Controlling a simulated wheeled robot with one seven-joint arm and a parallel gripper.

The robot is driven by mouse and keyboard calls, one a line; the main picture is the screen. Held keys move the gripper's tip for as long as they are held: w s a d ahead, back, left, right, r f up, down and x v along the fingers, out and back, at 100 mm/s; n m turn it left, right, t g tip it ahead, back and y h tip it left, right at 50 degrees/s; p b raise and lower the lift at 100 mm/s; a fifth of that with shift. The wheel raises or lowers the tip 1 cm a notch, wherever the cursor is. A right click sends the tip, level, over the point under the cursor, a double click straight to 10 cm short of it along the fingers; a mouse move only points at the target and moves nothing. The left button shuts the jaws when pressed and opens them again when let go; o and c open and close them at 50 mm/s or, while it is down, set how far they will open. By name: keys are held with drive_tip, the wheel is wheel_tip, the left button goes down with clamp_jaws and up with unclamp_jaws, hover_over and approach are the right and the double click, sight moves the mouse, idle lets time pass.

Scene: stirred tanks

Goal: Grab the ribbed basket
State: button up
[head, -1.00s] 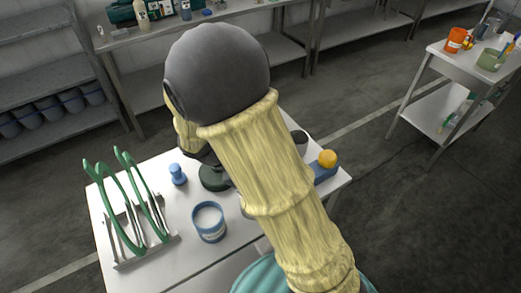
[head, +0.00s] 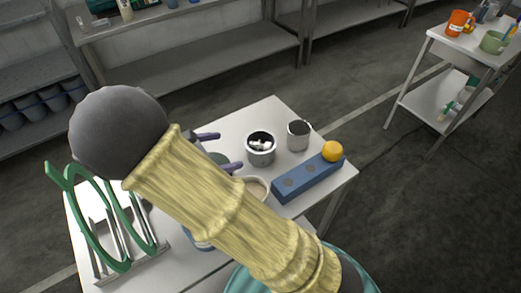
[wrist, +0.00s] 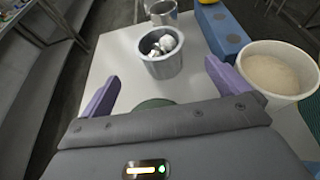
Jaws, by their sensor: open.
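A grey, slightly tapered tub (head: 261,157) holding shiny silvery pieces stands upright on the white table; it also shows in the wrist view (wrist: 164,67). It may be the ribbed basket, but I cannot make out ribs clearly. My gripper (head: 220,151) is open, its two purple fingers apart and empty. In the wrist view my gripper (wrist: 163,76) points at the tub, which stands ahead of and between the fingertips, apart from them. A dark green round thing (wrist: 153,103) lies partly hidden below the fingers.
A second grey cup (head: 299,138) stands behind the tub. A blue block (head: 308,179) with a yellow-orange ball (head: 332,151) is at right. A pale bowl of beige stuff (wrist: 270,76) is close to my right finger. A rack with green hoops (head: 103,225) stands at left.

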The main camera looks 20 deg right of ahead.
drive_tip(key=shift+w+d, duration=0.1)
approach(259, 143)
drive_tip(key=x, duration=0.4)
drive_tip(key=x, duration=0.5)
drive_tip(key=shift+w, duration=0.1)
idle(0.3)
idle(0.4)
drive_tip(key=c, duration=0.8)
drive_tip(key=shift+r, duration=0.1)
drive_tip(key=shift+c, duration=0.2)
wheel_tip(259, 143, up, 10)
drive_tip(key=p, duration=0.1)
